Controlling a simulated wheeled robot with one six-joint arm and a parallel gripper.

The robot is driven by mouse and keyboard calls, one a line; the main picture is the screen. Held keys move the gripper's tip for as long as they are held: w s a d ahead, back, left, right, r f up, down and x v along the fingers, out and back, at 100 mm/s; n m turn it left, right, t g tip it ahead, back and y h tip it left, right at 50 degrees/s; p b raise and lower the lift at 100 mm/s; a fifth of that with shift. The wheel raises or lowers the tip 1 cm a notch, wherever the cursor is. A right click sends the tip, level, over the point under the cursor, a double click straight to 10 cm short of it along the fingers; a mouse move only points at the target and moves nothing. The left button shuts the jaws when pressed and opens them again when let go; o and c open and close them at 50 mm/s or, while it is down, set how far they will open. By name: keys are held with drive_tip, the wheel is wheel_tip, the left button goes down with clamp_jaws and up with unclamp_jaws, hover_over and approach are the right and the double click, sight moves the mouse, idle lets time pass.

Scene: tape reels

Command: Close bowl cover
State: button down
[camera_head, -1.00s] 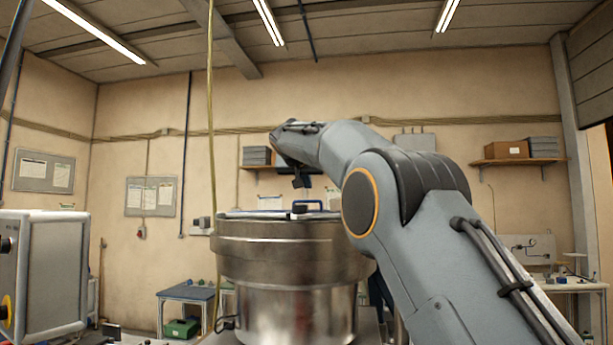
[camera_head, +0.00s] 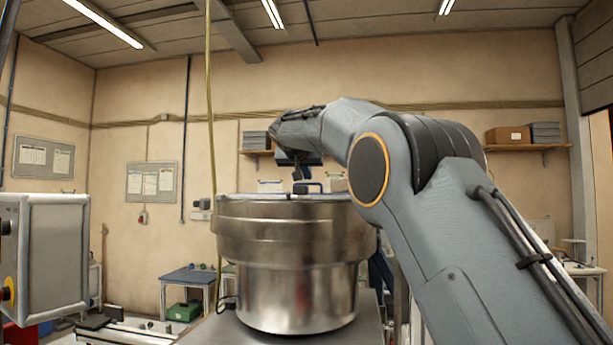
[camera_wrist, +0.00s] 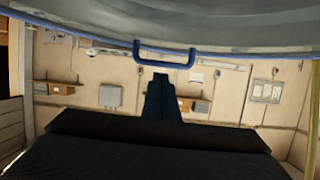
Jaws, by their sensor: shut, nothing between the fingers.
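A large shiny metal bowl (camera_head: 290,240) stands upright in the middle of the head view. Its cover (camera_head: 260,196) shows edge-on as a thin blue-edged disc at the bowl's top and looks nearly level. A blue handle (camera_head: 309,187) sits on the cover; it also shows in the wrist view (camera_wrist: 166,62) at the edge of the grey cover (camera_wrist: 240,25). My gripper (camera_head: 300,184) points down beside the handle, shut and empty. In the wrist view its dark fingers (camera_wrist: 160,82) end just short of the handle. I cannot tell whether they touch it. The bowl's inside is hidden.
A grey control box (camera_head: 45,250) stands at the left. A small table (camera_head: 190,275) with a green box (camera_head: 184,311) stands behind on the left. A yellow cable (camera_head: 210,120) hangs left of the bowl. Wall shelves (camera_head: 527,147) are far back.

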drive_tip(key=shift+w+d+f+b, duration=0.1)
drive_tip(key=shift+w+f+b, duration=0.25)
drive_tip(key=shift+f+b, duration=0.3)
drive_tip(key=shift+r, duration=0.25)
drive_tip(key=shift+d+r+p, duration=0.1)
drive_tip(key=shift+r+p, duration=0.7)
drive_tip(key=shift+p, duration=0.3)
drive_tip(key=shift+w+r+p, duration=0.2)
drive_tip(key=shift+r+p, duration=0.2)
drive_tip(key=shift+r, duration=0.4)
drive_tip(key=r+b+v, duration=0.1)
drive_tip(key=b+v, duration=0.4)
drive_tip(key=v, duration=0.5)
drive_tip(key=shift+w+r, duration=0.25)
drive_tip(key=shift+r, duration=0.05)
drive_tip(key=shift+d, duration=0.25)
